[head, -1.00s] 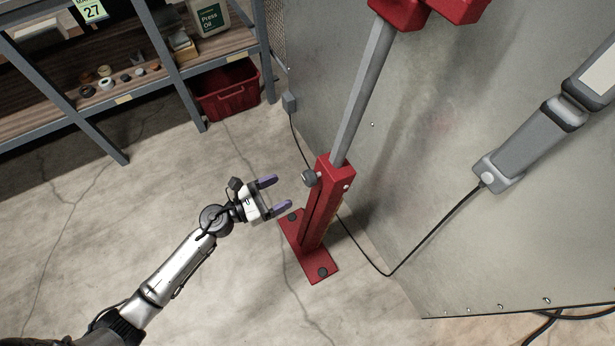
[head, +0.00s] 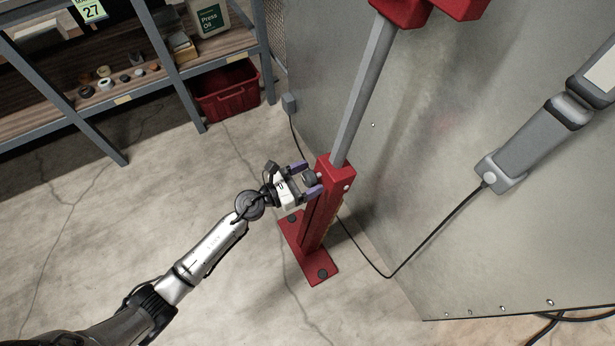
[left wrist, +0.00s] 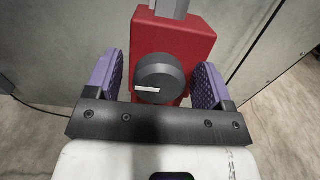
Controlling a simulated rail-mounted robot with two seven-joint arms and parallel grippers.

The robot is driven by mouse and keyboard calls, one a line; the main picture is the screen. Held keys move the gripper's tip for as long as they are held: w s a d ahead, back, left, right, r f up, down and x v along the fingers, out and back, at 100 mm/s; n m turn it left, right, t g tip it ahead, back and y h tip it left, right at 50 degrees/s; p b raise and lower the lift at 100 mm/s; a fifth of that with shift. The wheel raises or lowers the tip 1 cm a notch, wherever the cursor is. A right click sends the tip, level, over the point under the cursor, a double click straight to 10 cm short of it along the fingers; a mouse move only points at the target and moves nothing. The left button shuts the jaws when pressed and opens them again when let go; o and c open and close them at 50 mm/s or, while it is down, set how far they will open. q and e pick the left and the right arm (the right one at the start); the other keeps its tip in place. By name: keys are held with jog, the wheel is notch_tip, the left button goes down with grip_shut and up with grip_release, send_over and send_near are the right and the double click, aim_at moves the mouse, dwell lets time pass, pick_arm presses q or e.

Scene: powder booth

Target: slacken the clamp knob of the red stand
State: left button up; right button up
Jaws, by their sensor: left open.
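The red stand (head: 320,215) is upright, with a grey post (head: 364,95) rising from its top and a flat red base on the floor. Its dark round clamp knob (left wrist: 160,77) faces my left gripper and has a white mark low on its face. My left gripper (head: 308,180) is open at the stand's upper end. In the left wrist view, its purple pads (left wrist: 157,80) stand one on each side of the knob, with a visible gap on both sides. In the head view the knob is partly hidden between the fingers. My right gripper is not in view.
A grey metal panel (head: 460,130) stands close behind and right of the stand. A black cable (head: 430,238) runs past the stand's foot. A shelf (head: 120,85) and a red bin (head: 228,92) are at the left back. The floor left of the stand is clear.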

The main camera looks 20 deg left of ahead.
pick_arm(q)
jog(key=shift+c, duration=0.3)
jog(key=c, duration=0.9)
jog(key=shift+o, duration=0.2)
